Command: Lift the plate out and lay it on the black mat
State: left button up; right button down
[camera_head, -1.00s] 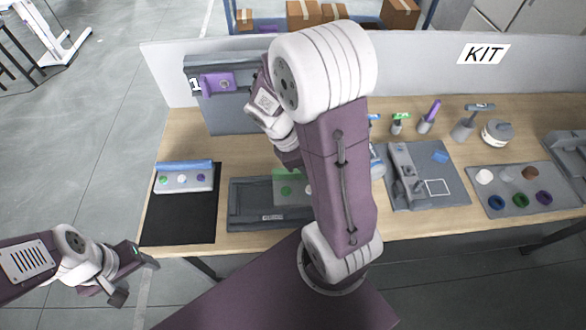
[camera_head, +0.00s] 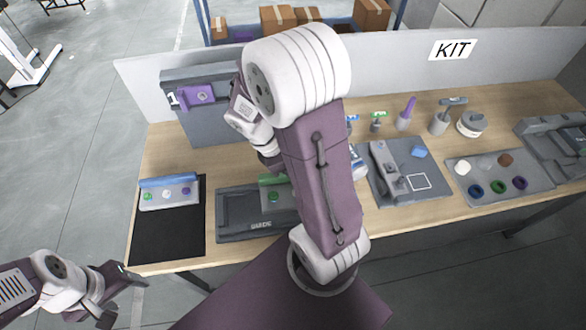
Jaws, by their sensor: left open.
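A light grey plate with a green bar and a green spot (camera_head: 273,197) is at the dark grey tray (camera_head: 232,212), partly hidden behind my right arm. The black mat (camera_head: 168,237) lies at the table's left end, with its near part bare. My left gripper (camera_head: 122,292) is open and empty, off the table's near left corner, left of and below the mat in the picture. My right arm crosses the middle of the view. Its wrist points down above the plate, and its fingers (camera_head: 270,160) are mostly hidden, so I cannot tell whether they touch the plate.
A blue-barred panel with coloured spots (camera_head: 168,193) covers the mat's far end. A grey stand marked 1 (camera_head: 205,95) rises behind. Right of my arm are a grey fixture board (camera_head: 410,185), several upright tools and a tray of coloured rings (camera_head: 500,175).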

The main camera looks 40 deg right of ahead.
jog(key=shift+r, duration=0.25)
jog(key=shift+r+p, duration=2.95)
jog(key=shift+p, duration=0.5)
jog(key=shift+w+f, duration=0.1)
